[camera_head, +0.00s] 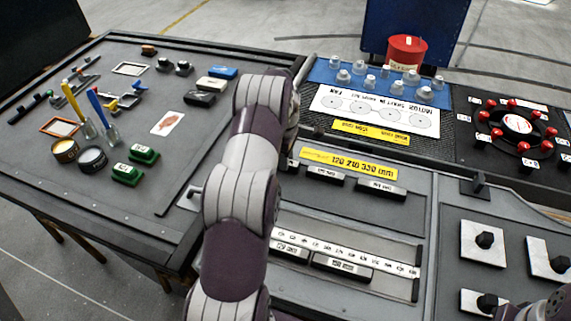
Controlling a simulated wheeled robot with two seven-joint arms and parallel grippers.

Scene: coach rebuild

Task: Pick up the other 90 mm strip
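Two dark strips with white mm labels lie along the white ruler (345,249) in the lower tray: a left strip (291,250) and a right strip (342,265). The labels are too small to read surely. My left gripper (291,150) is mostly hidden behind my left arm, near the upper tray's left end; its fingers cannot be made out. My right gripper is out of view.
A ring with red knobs (518,124) is at the right. Black knobs on white plates (484,240) are at lower right. A left table (110,205) holds tools, tins and blocks.

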